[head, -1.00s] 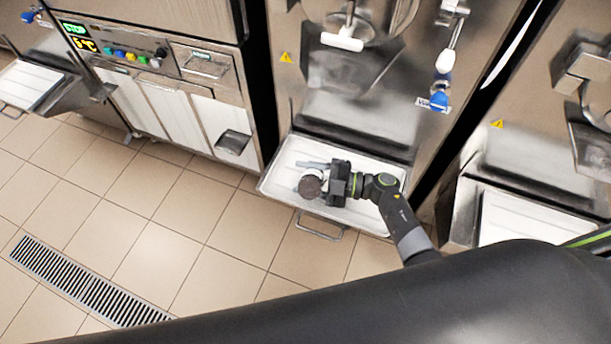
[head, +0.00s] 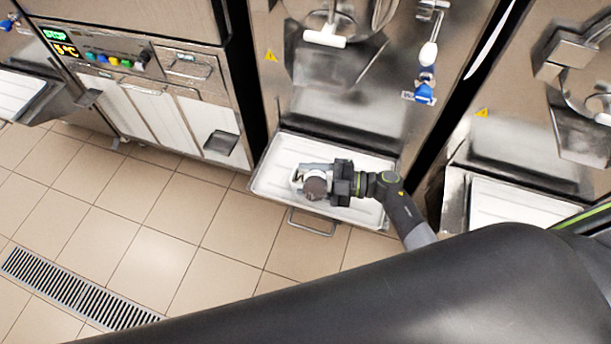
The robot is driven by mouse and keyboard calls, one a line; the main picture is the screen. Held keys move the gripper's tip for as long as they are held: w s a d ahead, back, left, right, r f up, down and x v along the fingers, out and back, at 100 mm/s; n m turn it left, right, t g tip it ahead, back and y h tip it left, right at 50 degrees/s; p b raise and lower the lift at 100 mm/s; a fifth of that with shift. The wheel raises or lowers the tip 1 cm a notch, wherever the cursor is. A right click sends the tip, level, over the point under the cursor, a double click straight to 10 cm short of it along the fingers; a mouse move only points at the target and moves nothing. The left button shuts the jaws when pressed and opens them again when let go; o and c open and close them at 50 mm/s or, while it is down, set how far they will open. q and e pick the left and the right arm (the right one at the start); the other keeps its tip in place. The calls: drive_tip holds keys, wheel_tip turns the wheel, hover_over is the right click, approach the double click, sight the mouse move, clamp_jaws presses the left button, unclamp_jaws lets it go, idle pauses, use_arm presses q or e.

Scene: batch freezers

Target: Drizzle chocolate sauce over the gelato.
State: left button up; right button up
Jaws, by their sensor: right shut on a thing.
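My right gripper (head: 312,177) reaches in from the right and points left, above the white drip tray (head: 276,180) of the middle machine. It is shut on a small round thing with a dark brown face (head: 316,186). From this angle I cannot tell whether this is the chocolate sauce or a cup of gelato. Its lower part is hidden. No other sauce container or gelato can be made out. My left gripper is not in view.
The steel freezer front (head: 345,95) rises behind the tray, with a white-handled lever (head: 324,38) and a blue-tipped tap (head: 424,92). A cabinet with a control panel (head: 108,60) stands left. The tiled floor with a drain grate (head: 75,290) is clear.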

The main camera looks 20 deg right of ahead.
sight(326, 177)
drive_tip(key=shift+v, duration=1.05)
drive_tip(key=shift+s, duration=0.15)
drive_tip(key=shift+f+n+b, duration=0.1)
drive_tip(key=shift+n+b, duration=0.4)
drive_tip(key=shift+n, duration=0.2)
drive_tip(key=shift+n+b, duration=0.85)
drive_tip(key=shift+n, duration=0.45)
wheel_tip(326, 177, up, 2)
drive_tip(key=n+b, duration=0.1)
drive_tip(key=n, duration=0.3)
drive_tip(key=shift+r+n+b, duration=0.3)
drive_tip(key=shift+r, duration=0.1)
